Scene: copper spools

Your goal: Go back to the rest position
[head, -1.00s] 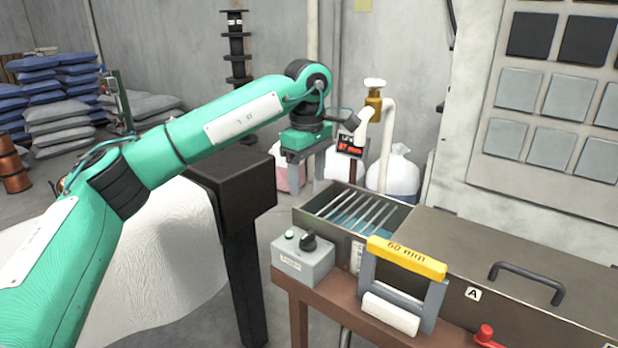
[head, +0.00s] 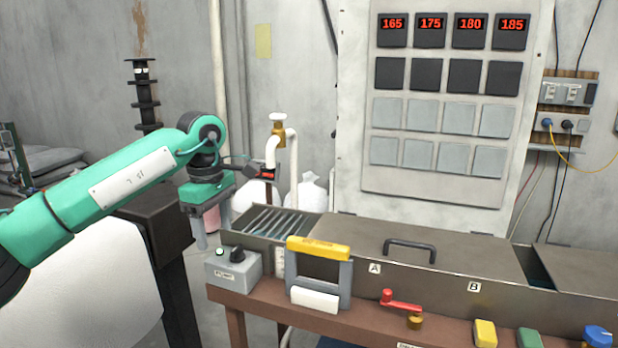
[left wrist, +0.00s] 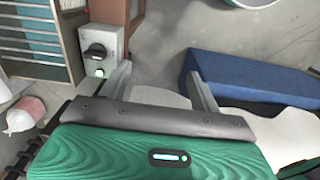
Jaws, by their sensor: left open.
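My left gripper (head: 214,232) hangs pointing down at the end of my green left arm, left of the bench, in the head view. Its two grey fingers are apart with nothing between them. My right gripper is in neither view.
The switch box (head: 234,270) sits on the bench's left end. The yellow-topped 60 mm gauge frame (head: 318,248), a red-handled valve (head: 400,305) and the lidded metal trough (head: 450,262) are to its right. A dark block on a post (head: 160,225) stands behind my left arm.

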